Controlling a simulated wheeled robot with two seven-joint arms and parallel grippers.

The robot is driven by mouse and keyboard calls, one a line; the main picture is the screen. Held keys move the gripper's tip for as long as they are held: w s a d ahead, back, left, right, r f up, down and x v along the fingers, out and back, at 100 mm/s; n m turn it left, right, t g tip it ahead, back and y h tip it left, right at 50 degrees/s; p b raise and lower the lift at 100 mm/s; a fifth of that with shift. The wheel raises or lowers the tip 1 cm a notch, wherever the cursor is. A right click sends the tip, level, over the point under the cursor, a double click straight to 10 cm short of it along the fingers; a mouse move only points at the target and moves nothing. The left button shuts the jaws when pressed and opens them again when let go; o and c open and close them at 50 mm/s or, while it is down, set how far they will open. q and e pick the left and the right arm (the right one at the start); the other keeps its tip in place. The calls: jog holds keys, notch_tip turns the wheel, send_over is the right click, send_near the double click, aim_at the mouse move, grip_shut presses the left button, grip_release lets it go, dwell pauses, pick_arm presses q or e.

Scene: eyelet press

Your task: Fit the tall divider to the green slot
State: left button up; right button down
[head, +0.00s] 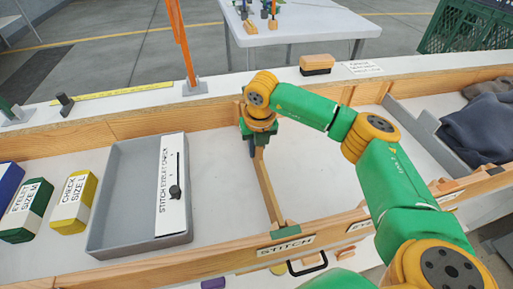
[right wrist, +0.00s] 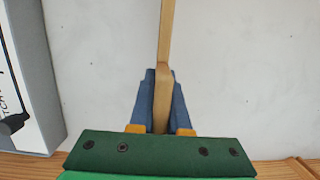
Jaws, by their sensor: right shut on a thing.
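My right gripper (head: 254,146) points down at the drawer's back wall and is shut on the tall divider (head: 268,188), a long, thin wooden board. In the right wrist view, the blue fingers (right wrist: 162,78) close on both sides of the divider (right wrist: 165,35), which runs away from them. In the head view its near end reaches the green slot piece (head: 286,229) on the front wall, above the STITCH label. I cannot tell whether that end is seated. The gripper hides the divider's far end and the back wall there. My left gripper is not in view.
A grey tray (head: 99,232) with a white panel labelled STITCH EYELET CHECK (head: 171,190) stands left of the divider. Green (head: 25,212) and yellow (head: 73,204) boxes lie farther left. Dark cloth (head: 478,130) is at the right. The drawer floor beside the divider is clear.

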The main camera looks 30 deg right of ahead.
jog(key=shift+f, duration=0.3)
jog(key=c, duration=0.8)
grip_release()
jog(key=shift+r, duration=0.1)
notch_tip(320, 180, up, 5)
jog(key=p, duration=0.4)
